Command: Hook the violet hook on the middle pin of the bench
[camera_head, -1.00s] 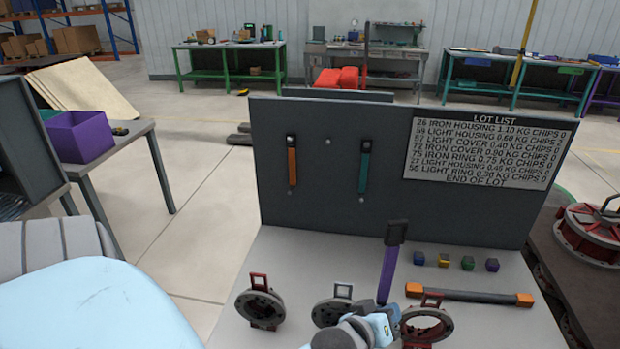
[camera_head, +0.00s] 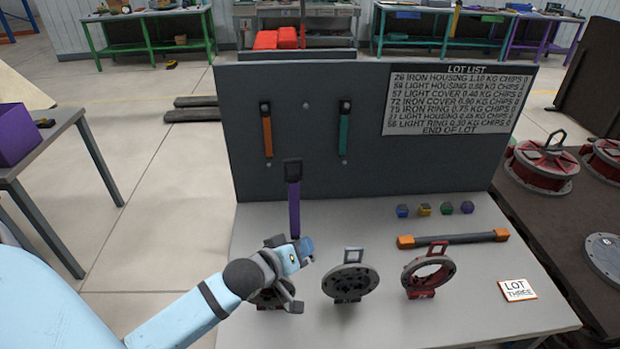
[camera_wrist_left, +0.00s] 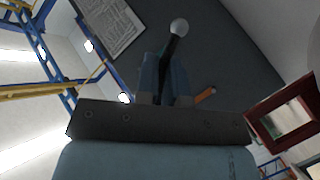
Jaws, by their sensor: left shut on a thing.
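The violet hook (camera_head: 294,209) is upright in my left gripper (camera_head: 302,252), its dark head up. In the head view it stands in front of the bench's back panel (camera_head: 310,184), lower than the middle pin (camera_head: 306,105) and slightly left of it. The pin is a small bare grey knob between the hung orange hook (camera_head: 267,136) and teal hook (camera_head: 344,134). In the left wrist view a dark part (camera_wrist_left: 172,50) rises from between the closed fingers; a grey ball (camera_wrist_left: 180,27) shows at its tip, and I cannot tell whether that is the pin. Hook and pin appear apart.
On the bench top (camera_head: 390,317) stand a grey ring part (camera_head: 350,283), a red ring part (camera_head: 428,270) and another part behind my gripper. An orange-ended bar (camera_head: 453,240) and several small coloured cubes (camera_head: 425,209) lie to the right.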

